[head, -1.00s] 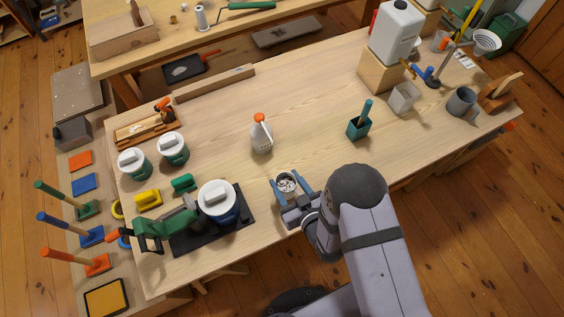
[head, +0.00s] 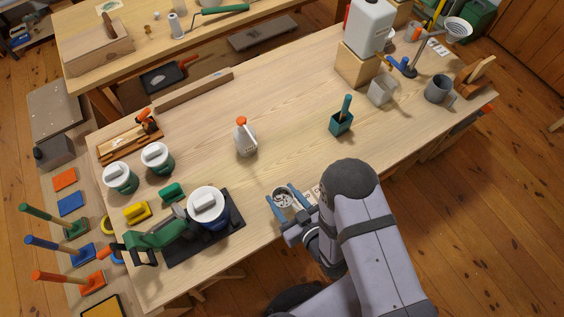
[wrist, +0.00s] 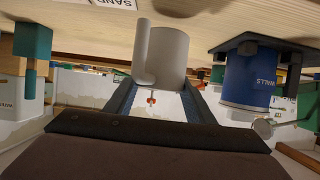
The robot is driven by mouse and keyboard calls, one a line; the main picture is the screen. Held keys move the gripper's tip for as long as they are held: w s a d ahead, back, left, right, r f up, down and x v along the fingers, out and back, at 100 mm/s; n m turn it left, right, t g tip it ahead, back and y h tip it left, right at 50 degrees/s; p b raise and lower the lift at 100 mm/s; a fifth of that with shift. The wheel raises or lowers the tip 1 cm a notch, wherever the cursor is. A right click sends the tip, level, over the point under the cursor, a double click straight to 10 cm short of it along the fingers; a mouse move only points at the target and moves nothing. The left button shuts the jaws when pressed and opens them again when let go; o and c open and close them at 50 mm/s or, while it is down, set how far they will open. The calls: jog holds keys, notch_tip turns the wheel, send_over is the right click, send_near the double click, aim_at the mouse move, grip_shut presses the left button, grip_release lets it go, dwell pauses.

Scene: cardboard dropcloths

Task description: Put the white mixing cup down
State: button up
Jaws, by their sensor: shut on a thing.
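The white mixing cup (head: 283,197) is between the two blue fingers of my gripper (head: 282,194) at the near edge of the workbench, right of the blue-banded tin. My gripper is shut on it. In the head view I see down into its open top, with dark marks inside. In the wrist view the cup (wrist: 168,48) shows pale grey with a rounded bar on its left side, between the fingertips (wrist: 160,88). The bench top appears at the top of that view, close to the cup's base. I cannot tell whether they touch.
A printed card (head: 312,192) lies on the bench right of the cup. The blue-banded tin (head: 222,214) stands left on a black mat (head: 190,252). A spray bottle (head: 245,140) and a teal pot (head: 341,123) stand farther back. The bench between them is clear.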

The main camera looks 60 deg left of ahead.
jog(key=shift+w+f+b, duration=0.25)
jog(key=shift+f+b, duration=0.25)
jog(key=shift+b, duration=0.1)
jog(key=w+a+r+m+t+b, duration=0.2)
jog(key=w+a+r+b, duration=0.4)
jog(key=w+r, duration=0.25)
jog(key=w+a+r+m+t+b, duration=0.1)
jog(key=w+a+r+t+b, duration=0.1)
jog(key=w+a+r+b, duration=0.7)
jog(key=shift+m+t+h, duration=0.4)
jog(key=shift+m+t, duration=0.3)
jog(key=shift+w+d+f+p, duration=0.45)
jog(key=shift+d+f+p, duration=0.25)
jog(key=shift+f, duration=2.55)
jog(key=shift+w+d+f+p, duration=0.45)
jog(key=shift+f+p, duration=0.4)
jog(key=shift+f, duration=2.45)
jog(key=shift+w+d+f+p, duration=0.4)
jog(key=shift+d+f+p, duration=0.3)
jog(key=shift+f, duration=2.55)
jog(key=shift+a+f, duration=0.1)
jog(key=shift+f, duration=0.05)
jog(key=o, duration=1.3)
jog(key=shift+o, duration=0.2)
